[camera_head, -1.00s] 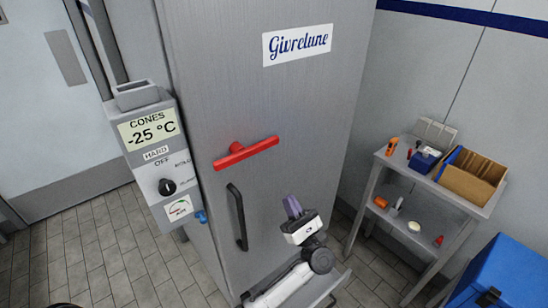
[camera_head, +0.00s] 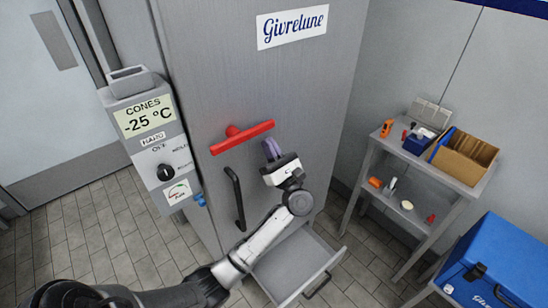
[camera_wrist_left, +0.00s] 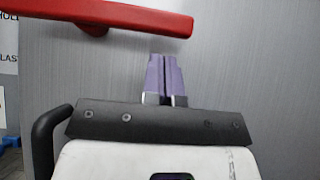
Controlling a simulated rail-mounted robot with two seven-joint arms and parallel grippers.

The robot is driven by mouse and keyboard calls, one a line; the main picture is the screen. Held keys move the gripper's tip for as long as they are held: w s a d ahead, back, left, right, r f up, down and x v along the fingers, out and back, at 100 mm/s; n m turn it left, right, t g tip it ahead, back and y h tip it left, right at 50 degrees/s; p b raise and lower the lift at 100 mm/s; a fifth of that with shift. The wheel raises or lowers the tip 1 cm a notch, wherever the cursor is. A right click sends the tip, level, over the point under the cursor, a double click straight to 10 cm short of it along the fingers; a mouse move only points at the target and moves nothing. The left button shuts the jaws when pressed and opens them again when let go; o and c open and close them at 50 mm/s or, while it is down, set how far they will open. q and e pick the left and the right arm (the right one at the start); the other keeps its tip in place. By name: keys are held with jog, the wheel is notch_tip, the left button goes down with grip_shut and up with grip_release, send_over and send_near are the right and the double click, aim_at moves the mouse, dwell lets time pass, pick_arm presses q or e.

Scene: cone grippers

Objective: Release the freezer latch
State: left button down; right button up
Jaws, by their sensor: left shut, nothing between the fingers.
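The freezer (camera_head: 290,90) is a tall grey cabinet with a "Givrelune" label. Its latch is a red T-shaped handle (camera_head: 250,135), its bar nearly level and tilted up to the right. The red bar also shows at the top of the left wrist view (camera_wrist_left: 120,14). My left gripper (camera_head: 271,149), with purple fingers, is shut and empty, just below the bar's right end. In the left wrist view its fingertips (camera_wrist_left: 164,57) point up, with a small gap seen below the bar. A black pull handle (camera_head: 236,198) is on the door below the latch. My right gripper is not in view.
A control box (camera_head: 150,140) reading -25 °C hangs left of the door. An open drawer (camera_head: 320,268) juts out below. A shelf cart (camera_head: 420,170) with tools and a cardboard box (camera_head: 463,157) stands right, near a blue cooler (camera_head: 500,255).

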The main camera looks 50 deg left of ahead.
pick_arm(q)
jog(key=shift+r, duration=0.95)
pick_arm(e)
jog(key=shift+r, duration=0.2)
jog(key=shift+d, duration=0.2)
